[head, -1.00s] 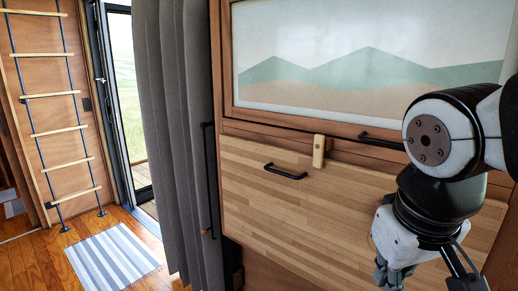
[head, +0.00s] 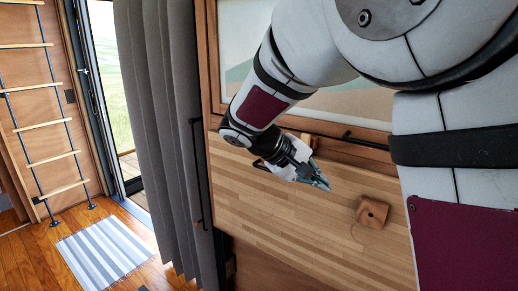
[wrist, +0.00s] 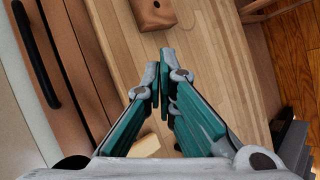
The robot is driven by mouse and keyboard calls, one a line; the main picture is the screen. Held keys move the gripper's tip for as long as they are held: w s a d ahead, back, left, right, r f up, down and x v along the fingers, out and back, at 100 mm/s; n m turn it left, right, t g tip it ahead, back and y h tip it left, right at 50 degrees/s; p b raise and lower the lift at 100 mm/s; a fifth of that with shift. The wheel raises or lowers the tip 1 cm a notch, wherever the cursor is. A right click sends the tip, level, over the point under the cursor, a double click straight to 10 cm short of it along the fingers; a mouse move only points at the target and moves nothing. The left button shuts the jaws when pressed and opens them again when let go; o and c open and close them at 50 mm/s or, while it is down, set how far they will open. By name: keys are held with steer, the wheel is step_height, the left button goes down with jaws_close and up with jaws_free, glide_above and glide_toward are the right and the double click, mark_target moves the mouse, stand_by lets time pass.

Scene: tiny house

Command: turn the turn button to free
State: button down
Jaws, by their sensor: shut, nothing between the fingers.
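The turn button (head: 306,139) is a small pale wooden block at the top edge of the slatted wooden panel (head: 250,205). In the head view its upper end shows and my gripper hides the rest. In the wrist view part of the turn button (wrist: 145,144) shows low in the picture, beside the base of my left finger. My gripper (head: 322,184) is shut and empty. Its teal fingers point down to the right across the panel front, with the tips beyond the button. Whether the gripper touches the button I cannot tell.
A brown wooden block with a hole (head: 373,212) sticks out from the panel, right of my fingertips. A black bar handle (head: 365,143) is on the frame above. The panel's own handle is mostly hidden behind my gripper. A grey curtain (head: 160,120) hangs at left.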

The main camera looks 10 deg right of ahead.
steer(key=w+a+n+t+h+p, duration=0.35)
steer(key=w+a+t+h, duration=0.3)
steer(key=w+a, duration=0.7)
steer(key=shift+t+y, duration=0.35)
steer(key=shift+y, duration=0.1)
steer(key=x, duration=0.4)
steer(key=r+p+x, duration=0.1)
steer(key=x, duration=0.1)
steer(key=shift+d, duration=0.4)
steer(key=d+p, duration=0.1)
steer(key=s+d+p, duration=0.1)
steer(key=shift+s+d+r, duration=0.1)
steer(key=shift+s+d, duration=0.15)
steer(key=shift+s, duration=0.1)
steer(key=shift+s+d, duration=0.3)
steer(key=shift+d, duration=0.15)
steer(key=shift+w+f+n, duration=0.15)
steer(key=shift+f+n, duration=0.1)
steer(key=shift+f, duration=0.1)
steer(key=shift+b, duration=0.35)
